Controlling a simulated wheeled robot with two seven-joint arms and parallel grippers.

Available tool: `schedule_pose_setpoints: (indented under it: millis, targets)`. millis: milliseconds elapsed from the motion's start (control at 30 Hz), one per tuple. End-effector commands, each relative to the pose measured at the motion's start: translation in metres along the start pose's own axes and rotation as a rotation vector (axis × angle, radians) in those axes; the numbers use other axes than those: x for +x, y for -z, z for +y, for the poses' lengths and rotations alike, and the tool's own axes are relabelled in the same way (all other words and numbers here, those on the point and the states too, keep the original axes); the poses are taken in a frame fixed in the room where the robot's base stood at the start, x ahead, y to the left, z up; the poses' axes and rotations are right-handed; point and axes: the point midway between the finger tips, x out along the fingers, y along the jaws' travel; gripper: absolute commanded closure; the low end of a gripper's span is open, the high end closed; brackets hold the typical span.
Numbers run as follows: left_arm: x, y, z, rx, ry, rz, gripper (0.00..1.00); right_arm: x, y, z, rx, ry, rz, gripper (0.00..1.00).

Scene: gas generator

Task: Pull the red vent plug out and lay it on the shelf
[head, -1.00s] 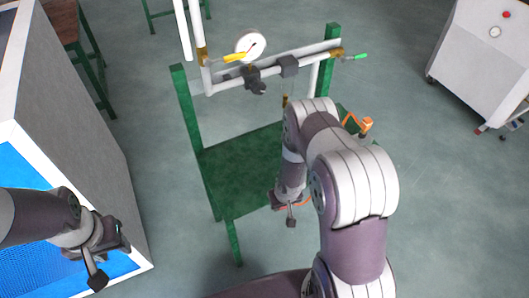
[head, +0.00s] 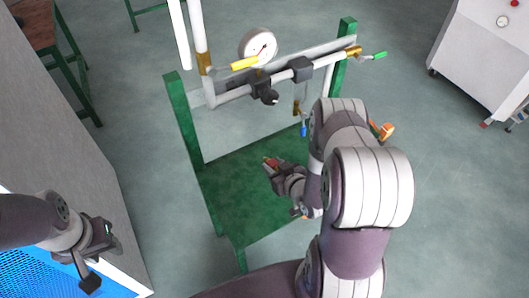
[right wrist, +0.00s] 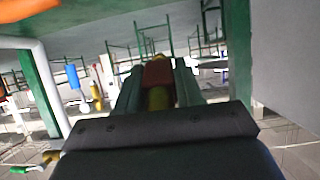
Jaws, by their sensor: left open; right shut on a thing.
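The red vent plug (right wrist: 158,73), with a brass-coloured part, sits between the fingers of my right gripper (right wrist: 160,92) in the right wrist view. In the head view, a small red bit of the plug (head: 269,160) shows at the tip of my right gripper (head: 272,165). This gripper is shut on the plug over the green shelf (head: 222,193). I cannot tell whether the plug touches the shelf. My left gripper (head: 99,258) is open and empty at the lower left, apart from the shelf.
Above the shelf, white pipework carries a round gauge (head: 258,46), a yellow handle (head: 244,64) and a green handle (head: 373,56). A blue-tipped part (head: 303,130) hangs below it. Green posts (head: 184,115) flank the frame. A grey cabinet (head: 75,150) stands at the left.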

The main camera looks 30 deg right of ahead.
Motion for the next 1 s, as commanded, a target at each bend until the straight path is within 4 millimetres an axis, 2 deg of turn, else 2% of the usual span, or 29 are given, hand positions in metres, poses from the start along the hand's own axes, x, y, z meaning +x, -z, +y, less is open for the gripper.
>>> schedule_pose_setpoints:
  millis: [367, 467, 667, 1000]
  targets:
    - [-0.001, 0.000, 0.000, 0.000, 0.000, -0.001, 0.57, -0.001, -0.001, 0.000, 0.001, 0.000, 0.003, 1.00]
    - [0.004, -0.001, 0.000, 0.000, 0.000, 0.000, 0.57, 0.002, -0.006, 0.000, 0.001, 0.000, 0.003, 1.00]
    - [0.022, -0.003, 0.000, 0.000, 0.000, -0.001, 0.57, 0.010, -0.024, 0.000, 0.001, 0.000, 0.003, 1.00]
    - [0.062, -0.008, 0.000, 0.000, 0.000, -0.001, 0.57, 0.030, -0.067, 0.000, 0.001, -0.001, 0.003, 1.00]
